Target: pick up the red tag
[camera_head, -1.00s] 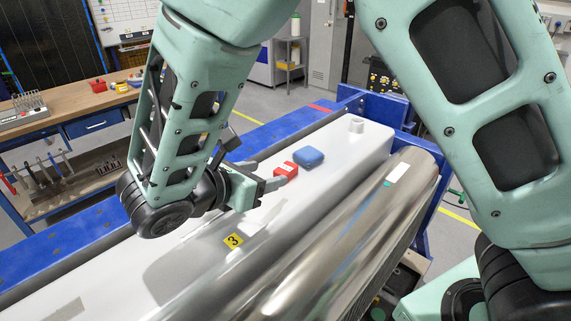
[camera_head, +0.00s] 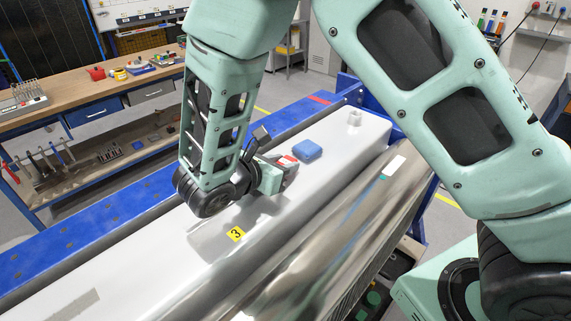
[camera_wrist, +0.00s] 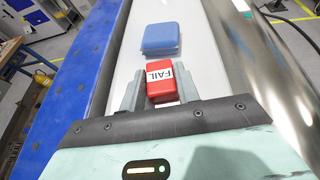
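The red tag (camera_wrist: 161,82) lies on the white beam (camera_wrist: 209,81) with its white "FAIL" label facing up. It sits between the two fingers of my gripper (camera_wrist: 161,88) in the wrist view. The fingers lie close along its left and right sides; whether they press on it cannot be told. In the head view, my gripper (camera_head: 283,172) is low over the beam and partly hides the tag (camera_head: 288,159).
A blue block (camera_head: 307,150) lies on the beam just beyond the tag; it also shows in the wrist view (camera_wrist: 161,39). A shiny metal roller (camera_head: 350,215) runs along the right, a blue frame rail (camera_head: 80,235) along the left.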

